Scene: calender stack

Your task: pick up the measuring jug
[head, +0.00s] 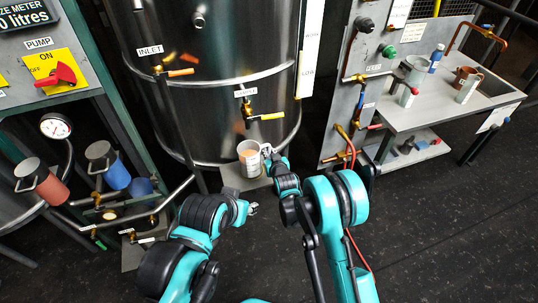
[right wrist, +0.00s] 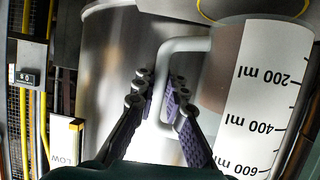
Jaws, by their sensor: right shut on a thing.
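The measuring jug (head: 249,160) is in the middle of the head view, upright at a small grey shelf below the tank. In the right wrist view the jug (right wrist: 262,95) fills the right side, with a white scale marked in ml and a pale handle (right wrist: 184,45). My right gripper (head: 267,152) is at the jug's right side, shut on its handle; its fingers (right wrist: 160,97) lie on both sides of the handle. My left gripper (head: 251,208) is below and apart from the jug, too small to tell if open.
The large steel tank (head: 215,70) with inlet and sample taps stands just behind the jug. The grey shelf (head: 232,178) lies under it. A bench (head: 430,110) with cups and bottles stands at right. Pipes and coloured pumps (head: 118,175) crowd the left.

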